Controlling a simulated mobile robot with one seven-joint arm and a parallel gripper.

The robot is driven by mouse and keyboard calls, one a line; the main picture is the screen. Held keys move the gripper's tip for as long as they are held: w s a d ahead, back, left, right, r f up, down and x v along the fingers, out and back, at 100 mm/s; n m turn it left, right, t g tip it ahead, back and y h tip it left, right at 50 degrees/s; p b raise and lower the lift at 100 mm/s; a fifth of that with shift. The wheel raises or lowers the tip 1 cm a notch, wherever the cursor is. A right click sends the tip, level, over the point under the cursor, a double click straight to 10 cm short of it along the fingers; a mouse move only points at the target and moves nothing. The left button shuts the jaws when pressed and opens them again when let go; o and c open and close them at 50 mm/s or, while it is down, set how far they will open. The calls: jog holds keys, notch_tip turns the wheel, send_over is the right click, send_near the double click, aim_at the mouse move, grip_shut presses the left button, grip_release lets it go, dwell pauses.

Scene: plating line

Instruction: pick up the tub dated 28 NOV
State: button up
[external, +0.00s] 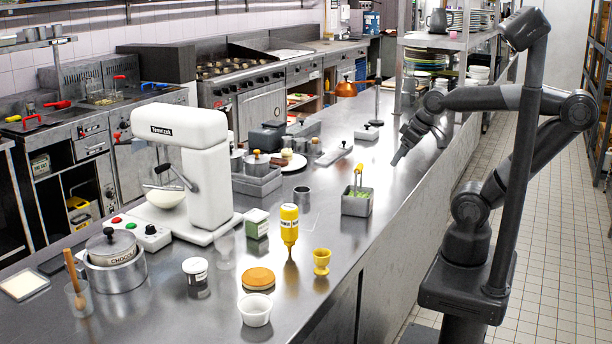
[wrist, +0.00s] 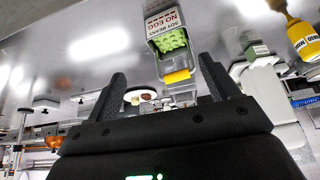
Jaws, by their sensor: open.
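No date reading 28 NOV is legible in either view. In the external view, a green tub with a pale lid (external: 256,223) stands near the mixer, and a small white tub with a dark label (external: 195,271) stands nearer the front; their print is too small to read. A grey container of green beans (external: 357,203) stands right of the middle; in the wrist view its label (wrist: 165,21) reads SOY BEANS and NO EGG. My gripper (external: 399,157) is open and empty above the counter, beyond the bean container. In the wrist view the open fingers (wrist: 162,88) point toward that container.
A yellow bottle (external: 289,226), yellow egg cup (external: 321,261), white ramekin (external: 255,310) and orange-topped round item (external: 258,279) stand near the tubs. The white mixer (external: 186,160) rises behind them. Bare counter lies around the bean container.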

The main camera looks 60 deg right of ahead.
jog(key=w+a+r+n+g, duration=0.1)
jog(key=w+a+r+n, duration=0.15)
jog(key=w+n, duration=0.3)
jog(key=w+a+r+n+g, duration=0.1)
jog(key=w+a+n, duration=0.25)
jog(key=w, duration=0.25)
jog(key=n+g, duration=0.4)
jog(key=n, duration=2.1)
send_over(256, 214)
jog(key=f, duration=1.2)
jog(key=shift+s+d+f, duration=0.1)
jog(key=shift+d+f, duration=0.15)
jog(key=shift+f, duration=0.1)
jog(key=shift+a+f+n, duration=0.25)
jog(key=shift+f+n, duration=0.05)
jog(key=shift+f, duration=0.15)
notch_tip(256, 214, down, 7)
jog(key=shift+f, duration=0.1)
jog(key=c, duration=1.2)
